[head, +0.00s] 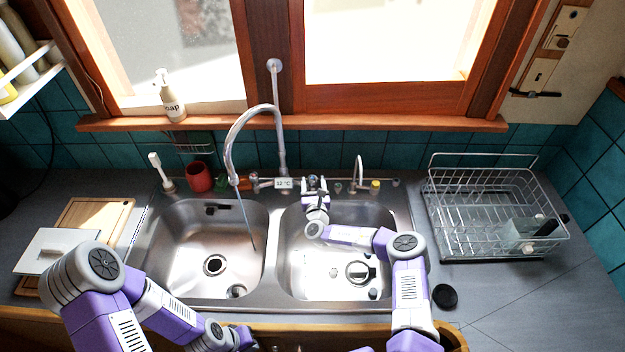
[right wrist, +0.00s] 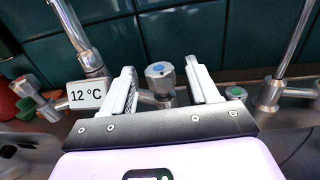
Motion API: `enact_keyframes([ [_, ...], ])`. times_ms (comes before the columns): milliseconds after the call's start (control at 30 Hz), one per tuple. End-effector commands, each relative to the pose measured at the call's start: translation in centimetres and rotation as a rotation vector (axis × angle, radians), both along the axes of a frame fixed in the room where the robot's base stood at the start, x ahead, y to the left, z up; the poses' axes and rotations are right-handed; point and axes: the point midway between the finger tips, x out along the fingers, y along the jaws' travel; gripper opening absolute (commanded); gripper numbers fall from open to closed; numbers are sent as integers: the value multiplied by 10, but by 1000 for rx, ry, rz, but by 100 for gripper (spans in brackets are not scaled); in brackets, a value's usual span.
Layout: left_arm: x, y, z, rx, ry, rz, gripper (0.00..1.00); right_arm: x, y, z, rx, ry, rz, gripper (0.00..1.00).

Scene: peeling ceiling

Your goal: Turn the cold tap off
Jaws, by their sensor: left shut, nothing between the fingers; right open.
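The cold tap knob (right wrist: 160,76), grey with a blue cap, shows in the right wrist view. My right gripper (right wrist: 163,88) is open, with one finger to each side of the knob and a visible gap on both sides. In the head view my right gripper (head: 313,184) is at the back edge of the right basin and largely covers the knob. Water (head: 244,222) runs from the tall curved spout (head: 230,150) into the left basin. My left gripper (head: 243,338) is low at the front of the counter, shut and empty.
A 12 °C display (right wrist: 87,94) and a red-capped knob (right wrist: 25,86) are left of the cold tap. A green-capped knob (right wrist: 236,93) and small spout (head: 359,170) stand to its right. A wire dish rack (head: 470,185) is on the right counter.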

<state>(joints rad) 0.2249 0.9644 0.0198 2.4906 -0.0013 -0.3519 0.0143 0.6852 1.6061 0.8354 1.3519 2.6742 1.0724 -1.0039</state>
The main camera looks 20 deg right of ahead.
Motion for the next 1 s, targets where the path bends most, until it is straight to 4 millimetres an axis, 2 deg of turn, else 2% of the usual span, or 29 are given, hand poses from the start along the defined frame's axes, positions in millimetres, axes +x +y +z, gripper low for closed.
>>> enact_keyframes([
  [200, 0, 0, -3, 0, 0, 0, 0, 18, -3, 0, 0, -2, 0, 60],
  [567, 0, 0, -3, 0, 0, 0, 0, 21, -3, 0, 0, -1, 1, 60],
  [900, 0, 0, -3, 0, 0, 0, 0, 21, -4, 1, 0, -1, 1, 9],
  [1000, 0, 0, -1, 0, 0, 0, 0, 21, -3, 1, 1, 0, -8, 9],
])
